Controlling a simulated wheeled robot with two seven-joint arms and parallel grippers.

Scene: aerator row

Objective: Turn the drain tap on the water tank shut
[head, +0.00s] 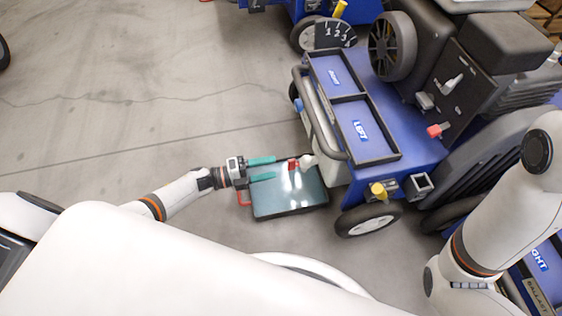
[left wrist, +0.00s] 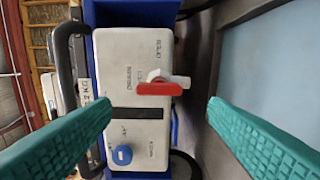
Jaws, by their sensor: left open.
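The white water tank (left wrist: 140,65) is mounted on the blue machine; part of its side also shows in the head view (head: 329,160). The drain tap has a red handle (left wrist: 155,89) and a pale spout (left wrist: 177,80). In the left wrist view the handle lies crosswise in the picture, above a dark band on the tank. The red handle (head: 293,165) also shows in the head view, just beyond my left fingertips. My left gripper (head: 275,168) is open, its teal fingers pointing at the tap, with nothing between them. My right gripper is out of view.
A dark, shiny tray (head: 290,208) with a red handle lies on the floor below the tap. A blue cap (left wrist: 122,154) sits on the tank. The machine's front wheel (head: 368,219) and a tubular rail (head: 312,112) are close by. Open floor (head: 130,80) lies to the left.

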